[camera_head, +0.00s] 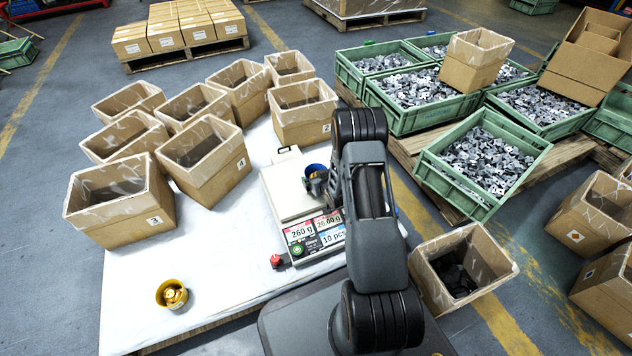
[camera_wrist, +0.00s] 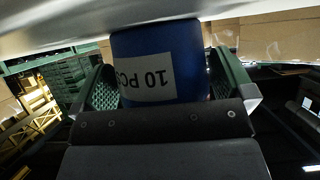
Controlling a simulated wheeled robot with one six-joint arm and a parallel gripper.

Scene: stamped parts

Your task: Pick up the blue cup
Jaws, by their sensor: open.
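The blue cup (camera_wrist: 180,50) fills the middle of the wrist view, with a white label reading "10 PCS" seen upside down. My gripper (camera_wrist: 165,90) is open, with one green-padded finger on each side of the cup. Whether the pads touch it I cannot tell. In the head view the cup (camera_head: 316,171) stands at the scale, its rim and golden contents showing. My gripper (camera_head: 318,187) is beside it, and my arm hides part of the cup and scale. The scale (camera_head: 285,190) shows 260 g, 26.00 g and 10 pcs.
A yellow cup (camera_head: 172,294) with golden parts and a small red object (camera_head: 276,261) are on the white table (camera_head: 222,290). Several lined cardboard boxes (camera_head: 120,204) stand at the back left. Green crates (camera_head: 481,165) of metal parts are at the right. The table's front left is mostly clear.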

